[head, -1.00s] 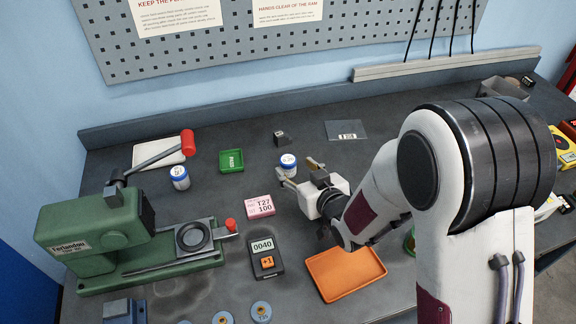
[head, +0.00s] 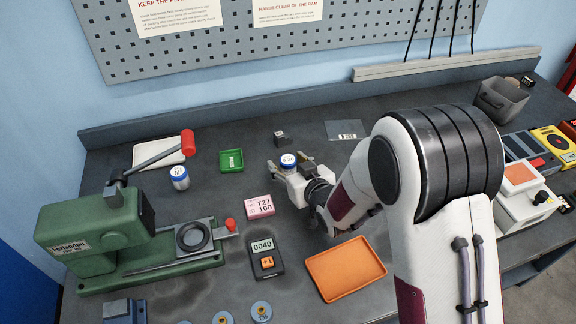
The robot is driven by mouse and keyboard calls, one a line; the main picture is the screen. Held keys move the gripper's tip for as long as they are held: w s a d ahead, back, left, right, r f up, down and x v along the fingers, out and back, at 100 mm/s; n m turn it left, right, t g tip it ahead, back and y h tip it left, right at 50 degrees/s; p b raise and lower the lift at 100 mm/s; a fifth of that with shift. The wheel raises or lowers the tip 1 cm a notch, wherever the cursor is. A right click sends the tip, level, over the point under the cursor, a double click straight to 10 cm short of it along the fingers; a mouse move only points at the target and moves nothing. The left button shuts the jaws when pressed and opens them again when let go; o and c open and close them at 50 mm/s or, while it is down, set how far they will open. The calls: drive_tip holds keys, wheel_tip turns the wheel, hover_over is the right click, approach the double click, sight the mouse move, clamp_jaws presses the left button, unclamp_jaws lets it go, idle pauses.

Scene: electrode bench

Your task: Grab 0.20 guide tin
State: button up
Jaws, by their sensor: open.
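A small white tin with a blue band (head: 288,159) stands at the bench's middle; its label is too small to read surely. My gripper (head: 286,165) is open, with its fingers around this tin, one on each side; I cannot tell whether they touch it. A second, similar white and blue tin (head: 180,177) stands farther left near the press, its label also unclear. Which of the two is marked 0.20 cannot be read with certainty.
A green press (head: 100,235) stands at left. A small dark block (head: 281,138) sits behind the tin.

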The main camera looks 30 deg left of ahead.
sight(289, 160)
drive_tip(key=c, duration=1.3)
drive_tip(key=shift+r, duration=0.25)
drive_tip(key=shift+r, duration=4.8)
